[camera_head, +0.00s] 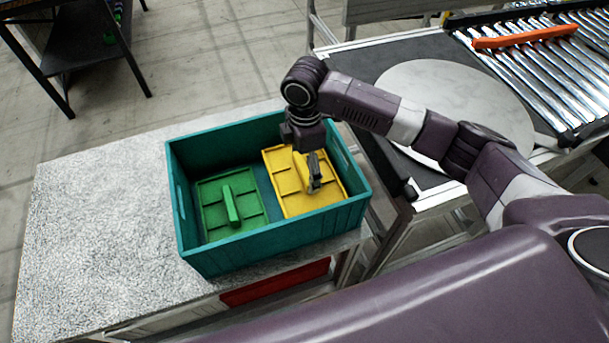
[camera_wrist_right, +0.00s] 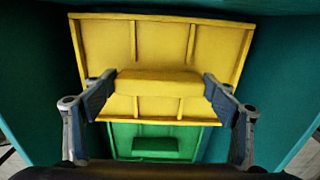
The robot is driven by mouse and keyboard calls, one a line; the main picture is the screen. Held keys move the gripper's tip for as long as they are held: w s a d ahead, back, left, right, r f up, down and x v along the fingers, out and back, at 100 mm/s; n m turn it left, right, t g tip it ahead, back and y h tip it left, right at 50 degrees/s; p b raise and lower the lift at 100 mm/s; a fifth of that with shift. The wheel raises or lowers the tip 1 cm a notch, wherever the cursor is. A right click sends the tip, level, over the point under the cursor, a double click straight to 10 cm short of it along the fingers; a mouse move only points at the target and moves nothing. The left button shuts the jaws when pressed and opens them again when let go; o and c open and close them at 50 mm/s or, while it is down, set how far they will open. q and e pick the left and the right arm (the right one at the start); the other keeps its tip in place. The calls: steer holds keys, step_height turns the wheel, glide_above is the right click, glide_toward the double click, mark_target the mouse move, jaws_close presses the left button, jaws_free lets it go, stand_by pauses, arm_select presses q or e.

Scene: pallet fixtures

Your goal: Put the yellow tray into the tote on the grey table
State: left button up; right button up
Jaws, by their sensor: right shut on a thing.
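The yellow tray (camera_head: 299,200) is inside the teal tote (camera_head: 250,248), in its right half. The tote stands on the grey table (camera_head: 85,220). My right gripper (camera_head: 314,178) reaches down into the tote and is shut on the yellow tray's raised handle. In the right wrist view the fingers (camera_wrist_right: 160,90) sit at both ends of the yellow handle (camera_wrist_right: 160,83). Whether the tray touches the tote floor I cannot tell. My left gripper is not in view.
A green tray (camera_head: 212,218) with a raised handle lies in the tote's left half. To the right stand a round grey turntable (camera_head: 450,90) and a roller conveyor (camera_head: 555,70) with an orange bar (camera_head: 525,37). The left part of the grey table is clear.

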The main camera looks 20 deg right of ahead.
mark_target(304, 167)
steer(key=shift+a+f, duration=0.15)
steer(key=shift+f, duration=0.5)
step_height(304, 167, down, 4)
steer(key=shift+r+p, duration=0.25)
steer(key=shift+p, duration=0.1)
steer(key=shift+f, duration=0.2)
steer(key=shift+f, duration=0.15)
steer(key=o, duration=1.5)
step_height(304, 167, up, 12)
steer(key=shift+r+b, duration=0.2)
steer(key=shift+b, duration=0.7)
